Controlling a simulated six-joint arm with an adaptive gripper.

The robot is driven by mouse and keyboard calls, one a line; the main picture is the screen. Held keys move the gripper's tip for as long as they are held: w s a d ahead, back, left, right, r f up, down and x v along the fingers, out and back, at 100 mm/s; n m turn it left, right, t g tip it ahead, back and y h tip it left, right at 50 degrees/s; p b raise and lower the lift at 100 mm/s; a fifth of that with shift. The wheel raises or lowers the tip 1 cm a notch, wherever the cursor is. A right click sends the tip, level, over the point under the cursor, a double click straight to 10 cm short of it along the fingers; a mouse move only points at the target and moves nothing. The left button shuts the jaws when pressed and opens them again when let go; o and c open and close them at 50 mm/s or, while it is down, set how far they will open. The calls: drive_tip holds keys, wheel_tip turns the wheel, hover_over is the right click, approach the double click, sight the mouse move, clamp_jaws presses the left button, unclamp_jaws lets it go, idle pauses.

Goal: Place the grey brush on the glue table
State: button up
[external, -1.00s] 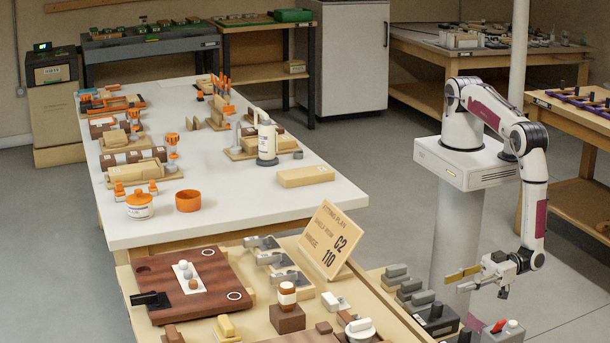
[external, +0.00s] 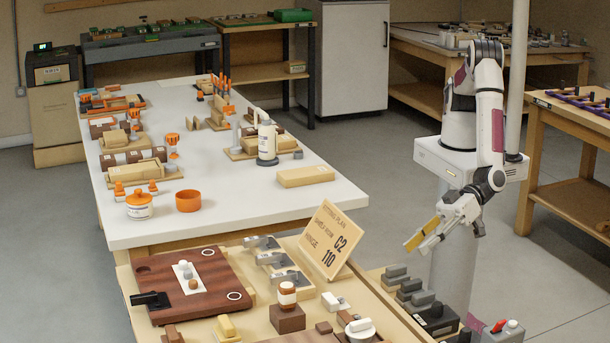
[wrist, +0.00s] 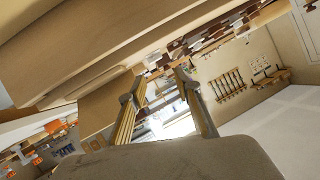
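My gripper (external: 418,246) hangs in the air beyond the front bench's right end, pointing down and left. One finger looks yellow, the other grey. In the wrist view its fingers (wrist: 156,86) stand apart with only background between them. A long white table (external: 245,212) bears a white glue bottle (external: 267,142); I take it for the glue table. I cannot surely pick out the grey brush. A grey upright piece (external: 235,133) stands left of the bottle, and several grey-topped blocks (external: 410,286) lie along the front bench's right side. My gripper touches none of these.
A sign (external: 325,238) stands on the front bench. A dark wooden board (external: 165,270) lies at its left. The white table also bears an orange ring (external: 188,201), a jar (external: 139,206) and a wooden block (external: 305,176). Its front right top is clear.

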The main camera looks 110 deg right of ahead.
drive_tip(key=w+d+r+n+g+y, duration=0.1)
drive_tip(key=w+d+r+g, duration=0.1)
drive_tip(key=d+r, duration=0.7)
drive_tip(key=w+d+r+g+y, duration=0.15)
drive_tip(key=d+r, duration=0.45)
drive_tip(key=r, duration=0.6)
drive_tip(key=s+d+r+n+g, duration=0.1)
drive_tip(key=s+d+r, duration=0.2)
drive_tip(key=d, duration=0.5)
drive_tip(key=s+d+r, duration=0.3)
drive_tip(key=s+d, duration=0.1)
drive_tip(key=d, duration=0.3)
drive_tip(key=s+d+f+g+h, duration=0.3)
drive_tip(key=s+d+h, duration=0.2)
drive_tip(key=s+d, duration=1.8)
drive_tip(key=shift+s+m+h, duration=0.35)
drive_tip(key=shift+s+m, duration=0.05)
drive_tip(key=shift+s, duration=0.05)
drive_tip(key=shift+a, duration=0.1)
drive_tip(key=shift+c, duration=1.2)
